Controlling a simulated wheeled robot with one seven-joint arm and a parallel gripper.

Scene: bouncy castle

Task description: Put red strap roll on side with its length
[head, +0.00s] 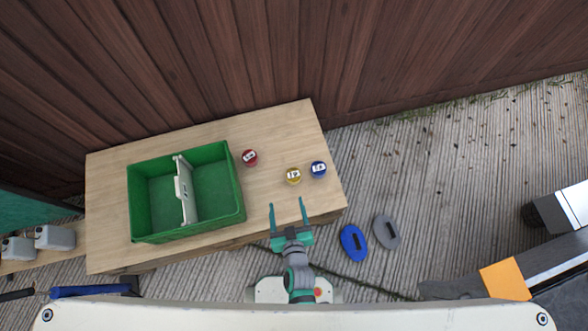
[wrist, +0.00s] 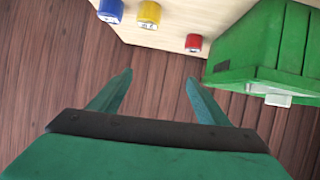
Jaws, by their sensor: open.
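The red strap roll (head: 249,157) stands on the wooden table just right of the green crate (head: 239,208), with a pale label on top. It also shows in the wrist view (wrist: 193,42), close to the crate. The crate has two compartments, split by a divider with a pale panel (head: 184,190). Both compartments look empty; any length marking is too small to read. A yellow roll (head: 293,176) and a blue roll (head: 318,169) stand to the right. My gripper (head: 287,202) is open and empty near the table's front edge, below the yellow roll in the head view.
The wooden table (head: 110,225) has free room behind and around the rolls. A wooden fence (head: 240,50) stands close behind it. Blue and grey oval pieces (head: 353,243) lie on the decking to the right. Grey containers (head: 55,238) stand at the left.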

